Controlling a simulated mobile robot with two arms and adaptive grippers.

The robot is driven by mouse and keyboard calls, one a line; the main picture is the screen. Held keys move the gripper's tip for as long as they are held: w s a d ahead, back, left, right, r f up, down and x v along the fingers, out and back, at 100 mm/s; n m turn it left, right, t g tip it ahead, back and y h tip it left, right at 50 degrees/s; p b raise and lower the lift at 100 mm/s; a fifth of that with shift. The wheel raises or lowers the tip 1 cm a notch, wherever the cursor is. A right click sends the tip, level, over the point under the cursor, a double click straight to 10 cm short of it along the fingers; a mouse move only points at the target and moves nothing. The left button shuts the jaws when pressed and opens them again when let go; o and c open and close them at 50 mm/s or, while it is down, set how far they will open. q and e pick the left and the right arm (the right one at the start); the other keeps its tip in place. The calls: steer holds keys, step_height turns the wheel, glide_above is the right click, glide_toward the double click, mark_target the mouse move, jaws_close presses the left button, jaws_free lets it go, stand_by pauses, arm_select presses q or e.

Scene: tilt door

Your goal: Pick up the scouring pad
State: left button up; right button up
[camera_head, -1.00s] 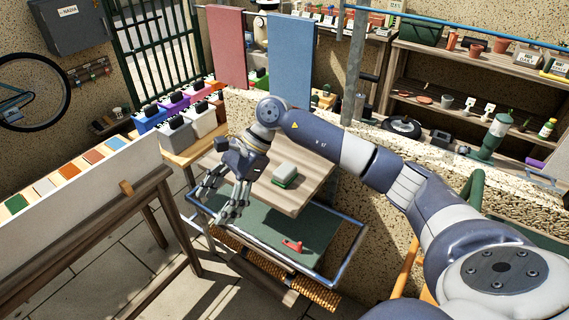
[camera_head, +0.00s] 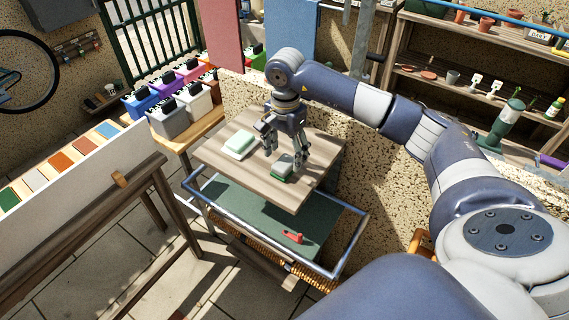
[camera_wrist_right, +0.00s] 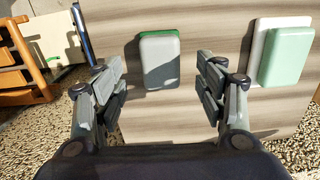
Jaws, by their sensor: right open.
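The scouring pad (camera_head: 283,169) is a small block, pale grey on top with a green layer below. It lies flat on the wooden board (camera_head: 225,170) and also shows in the right wrist view (camera_wrist_right: 160,60). My right gripper (camera_head: 284,160) points down over the pad, its fingers spread. In the right wrist view its fingertips (camera_wrist_right: 160,72) stand on either side of the pad, with gaps on both sides and nothing held. Whether they have reached the board's height is unclear. My left gripper is not in view.
A pale green bar on a white dish (camera_head: 239,145) lies on the board beside the pad. Below is a green tray (camera_head: 310,215) with a blue rail and a red-handled item (camera_head: 292,237). A speckled wall (camera_head: 370,190) stands close on the right.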

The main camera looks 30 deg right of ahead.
mark_target(284, 162)
step_height(284, 162, down, 3)
steer(key=shift+a+f+p, duration=0.15)
steer(key=shift+p, duration=0.55)
steer(key=shift+f, duration=0.35)
steer(key=shift+c, duration=0.8)
steer(key=c, duration=1)
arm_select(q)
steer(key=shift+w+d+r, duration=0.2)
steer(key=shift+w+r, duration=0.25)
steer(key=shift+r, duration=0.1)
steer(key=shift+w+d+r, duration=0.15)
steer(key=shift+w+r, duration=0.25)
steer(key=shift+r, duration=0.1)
arm_select(e)
steer(key=shift+o, duration=0.2)
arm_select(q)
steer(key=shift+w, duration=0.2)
arm_select(e)
steer(key=shift+r, duration=0.1)
